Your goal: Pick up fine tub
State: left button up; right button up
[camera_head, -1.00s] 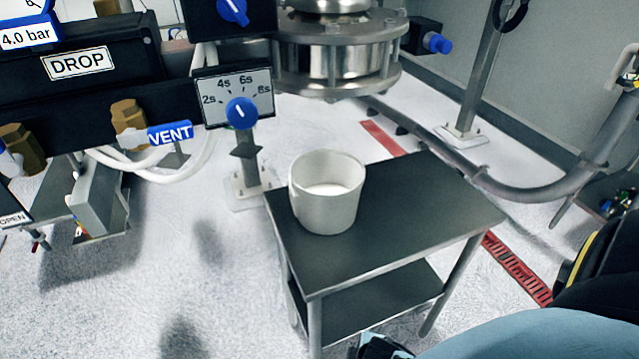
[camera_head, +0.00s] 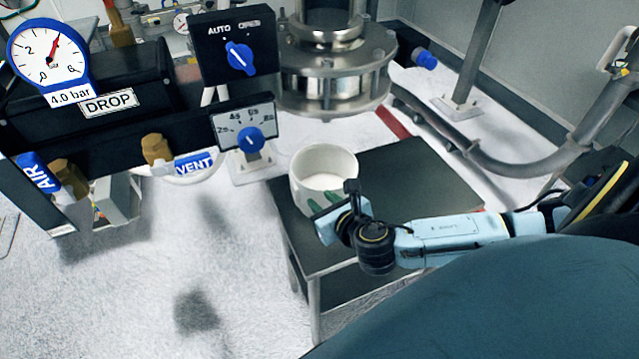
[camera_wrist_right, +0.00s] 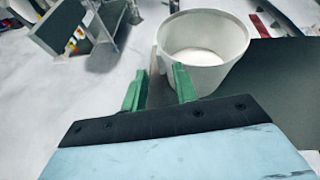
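The tub (camera_head: 322,170) is white and round, with white powder inside. It stands upright on a small dark table (camera_head: 415,170) in the head view. In the right wrist view the tub (camera_wrist_right: 205,48) is just beyond the fingers, right of centre. My right gripper (camera_head: 326,201) is at the near side of the tub, with its green fingers spread apart. In the wrist view, the right finger overlaps the tub's near wall and the left finger is left of it. I cannot tell whether they touch it. My left gripper is in neither view.
A steel flanged outlet (camera_head: 335,75) hangs behind and above the tub. A timer dial panel (camera_head: 247,125) and a black box labelled DROP (camera_head: 90,85) are to the left. A curved pipe (camera_head: 500,165) runs at right. The table's right part is clear.

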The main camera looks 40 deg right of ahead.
send_near(297, 180)
jog(key=x, duration=0.4)
jog(key=shift+d+f, duration=0.15)
jog(key=shift+f, duration=0.1)
jog(key=shift+r+x, duration=0.1)
jog(key=shift+x, duration=1.25)
jog(key=shift+r+x, duration=0.15)
jog(key=shift+x, duration=1.2)
jog(key=shift+w, duration=0.15)
grip_shut()
jog(key=shift+f, duration=0.1)
